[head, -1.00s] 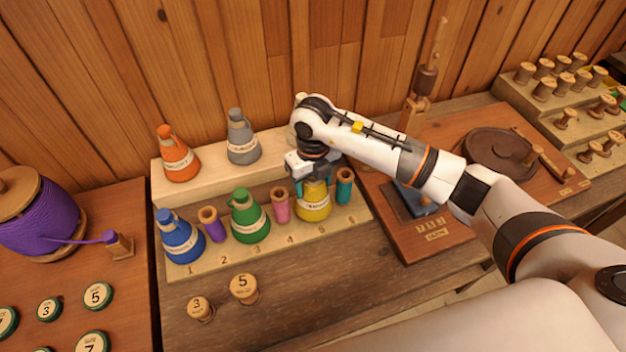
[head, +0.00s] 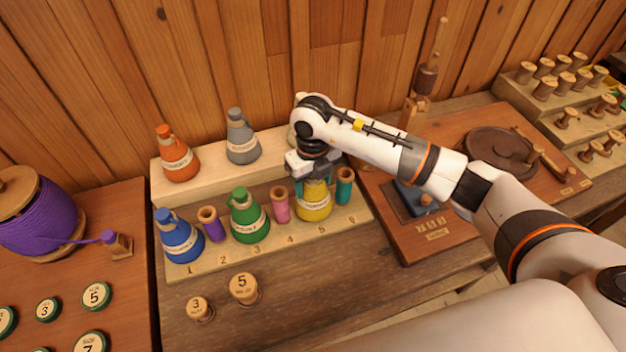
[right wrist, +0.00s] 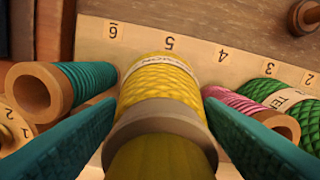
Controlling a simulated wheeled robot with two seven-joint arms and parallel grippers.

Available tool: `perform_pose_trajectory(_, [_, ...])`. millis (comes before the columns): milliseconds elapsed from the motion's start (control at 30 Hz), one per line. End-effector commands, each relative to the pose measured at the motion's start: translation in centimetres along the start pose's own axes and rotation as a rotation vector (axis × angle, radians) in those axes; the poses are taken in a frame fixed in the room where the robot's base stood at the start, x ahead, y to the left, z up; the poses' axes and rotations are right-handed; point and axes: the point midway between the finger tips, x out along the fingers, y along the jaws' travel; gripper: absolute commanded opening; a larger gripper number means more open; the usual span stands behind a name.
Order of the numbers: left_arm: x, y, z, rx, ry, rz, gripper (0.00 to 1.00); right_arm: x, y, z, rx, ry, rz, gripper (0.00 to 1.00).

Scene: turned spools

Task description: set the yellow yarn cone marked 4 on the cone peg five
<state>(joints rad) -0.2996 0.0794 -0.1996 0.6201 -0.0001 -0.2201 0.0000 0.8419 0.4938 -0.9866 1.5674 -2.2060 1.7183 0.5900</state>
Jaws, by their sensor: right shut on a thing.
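The yellow yarn cone (head: 314,203) stands upright at the place marked 5 on the front step of the wooden rack (head: 330,228). My right gripper (head: 311,180) is above it with its jaws shut on its upper part. In the right wrist view the yellow cone (right wrist: 162,95) lies between the two teal fingers (right wrist: 160,140), just in front of the number 5. The peg under the cone is hidden, and I cannot read a 4 on its label. My left gripper is out of view.
A pink spool (head: 281,205) and a teal spool (head: 344,187) stand close on either side. Green (head: 247,222) and blue (head: 180,243) cones stand left on the same step. Orange (head: 176,158) and grey (head: 241,143) cones stand on the back step. Two wooden spools (head: 243,289) stand in front.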

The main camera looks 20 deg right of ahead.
Motion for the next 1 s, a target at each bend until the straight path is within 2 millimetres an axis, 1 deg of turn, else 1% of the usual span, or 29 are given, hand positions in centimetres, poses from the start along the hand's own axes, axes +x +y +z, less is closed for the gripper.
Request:
perform_pose_trajectory(167, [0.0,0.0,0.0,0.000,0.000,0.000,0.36,0.0,0.0,-0.1,0.000,0.002,-0.001,0.08])
perform_pose_trajectory(767, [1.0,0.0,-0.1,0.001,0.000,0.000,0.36,1.1,0.0,-0.1,0.000,0.002,0.000,0.08])
perform_pose_trajectory(800, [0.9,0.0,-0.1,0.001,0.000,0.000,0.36,1.1,0.0,-0.1,0.000,0.002,0.000,0.64])
perform_pose_trajectory(833, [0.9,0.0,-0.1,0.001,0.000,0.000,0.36,1.0,0.0,-0.1,0.000,0.002,0.000,0.69])
perform_pose_trajectory(1000, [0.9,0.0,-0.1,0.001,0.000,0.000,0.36,1.1,0.0,0.0,0.000,0.001,0.000,0.70])
